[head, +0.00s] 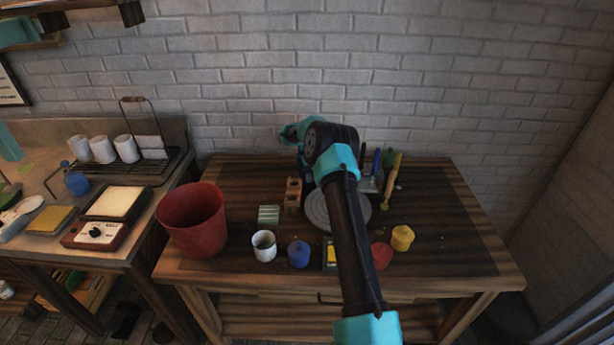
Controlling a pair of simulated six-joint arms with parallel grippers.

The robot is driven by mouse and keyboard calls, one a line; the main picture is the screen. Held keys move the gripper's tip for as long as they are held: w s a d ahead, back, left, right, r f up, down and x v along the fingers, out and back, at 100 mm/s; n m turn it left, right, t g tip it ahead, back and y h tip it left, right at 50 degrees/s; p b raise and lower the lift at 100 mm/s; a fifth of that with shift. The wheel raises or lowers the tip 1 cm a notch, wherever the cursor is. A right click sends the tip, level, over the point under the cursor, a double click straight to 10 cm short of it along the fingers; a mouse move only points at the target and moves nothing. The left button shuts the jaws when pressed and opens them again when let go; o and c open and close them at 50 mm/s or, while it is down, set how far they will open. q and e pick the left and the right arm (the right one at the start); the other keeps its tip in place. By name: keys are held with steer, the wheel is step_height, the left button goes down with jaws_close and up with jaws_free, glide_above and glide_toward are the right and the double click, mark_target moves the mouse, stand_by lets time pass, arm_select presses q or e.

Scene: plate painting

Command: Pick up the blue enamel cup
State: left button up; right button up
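A small blue cup (299,255) stands near the front edge of the wooden table, just right of a white cup (264,247). It looks upright and nothing touches it. My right arm comes in from the bottom, right of centre, and reaches over the table to the right of the blue cup. Its wrist is bent to the left over the back of the table, beyond the blue cup and well apart from it. My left gripper is not in view.
A red bucket (192,222) stands at the table's left end. A grey round plate (317,210) lies partly behind my arm. Red (381,255) and yellow (402,238) pots stand to the right. A blue pot (77,183) is on the left bench. The table's right end is clear.

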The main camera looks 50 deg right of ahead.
steer(key=shift+f, duration=0.35)
steer(key=shift+c, duration=0.3)
steer(key=c, duration=0.8)
